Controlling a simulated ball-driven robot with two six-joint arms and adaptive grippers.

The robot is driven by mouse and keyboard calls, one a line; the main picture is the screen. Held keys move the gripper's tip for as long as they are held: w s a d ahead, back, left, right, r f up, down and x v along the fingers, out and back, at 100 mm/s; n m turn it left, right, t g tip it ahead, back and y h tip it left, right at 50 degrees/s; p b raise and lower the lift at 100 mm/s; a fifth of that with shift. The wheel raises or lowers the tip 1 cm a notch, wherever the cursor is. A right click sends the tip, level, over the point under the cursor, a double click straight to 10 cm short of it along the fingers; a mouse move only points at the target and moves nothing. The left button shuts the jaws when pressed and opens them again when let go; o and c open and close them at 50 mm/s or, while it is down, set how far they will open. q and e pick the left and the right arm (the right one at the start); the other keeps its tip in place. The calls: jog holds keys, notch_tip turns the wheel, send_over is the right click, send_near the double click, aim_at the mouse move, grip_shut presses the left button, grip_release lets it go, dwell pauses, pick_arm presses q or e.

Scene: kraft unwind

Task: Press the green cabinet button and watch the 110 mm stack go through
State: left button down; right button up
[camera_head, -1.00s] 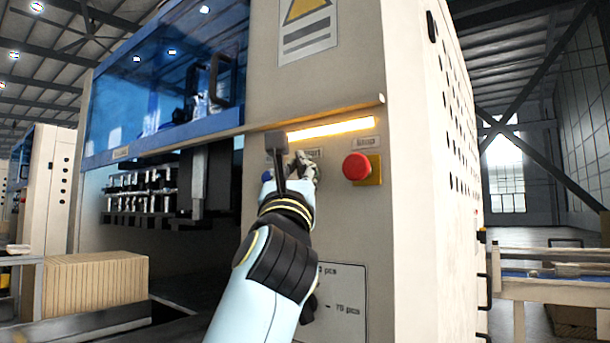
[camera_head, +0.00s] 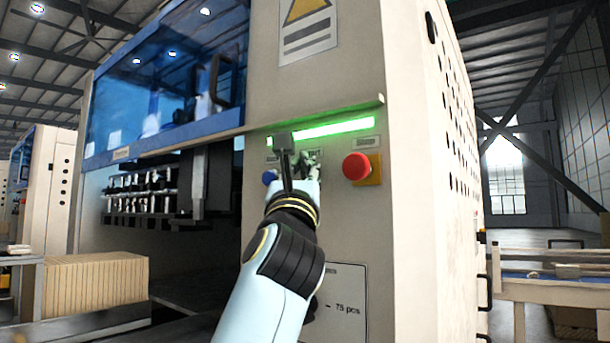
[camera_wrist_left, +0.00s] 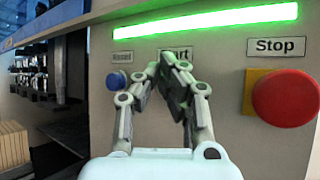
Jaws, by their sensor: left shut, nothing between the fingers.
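My left gripper (camera_head: 306,166) is shut and empty, with its fingertips at the cabinet front under the light bar. In the left wrist view the fingertips (camera_wrist_left: 172,66) cover part of the middle label, "Start" as far as it reads. The green button is hidden behind the fingers, so I cannot tell whether they touch it. The light bar (camera_head: 340,127) glows green. A brown kraft stack (camera_head: 95,285) stands at the lower left, outside the machine opening; its size cannot be read. My right gripper is not in view.
A red stop button (camera_head: 356,166) on a yellow plate sits just right of the gripper. A blue reset button (camera_wrist_left: 116,80) sits to its left. A blue see-through guard (camera_head: 165,75) covers the upper machine. A conveyor (camera_head: 555,287) stands at the right.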

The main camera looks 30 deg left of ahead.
pick_arm(q)
jog(key=shift+s, duration=0.1)
dwell(0.3)
jog(key=shift+s+a+f+p, duration=0.1)
jog(key=shift+s+p, duration=0.45)
jog(key=shift+s, duration=0.3)
jog(key=s+p, duration=0.2)
jog(key=s, duration=0.3)
jog(key=shift+a, duration=0.2)
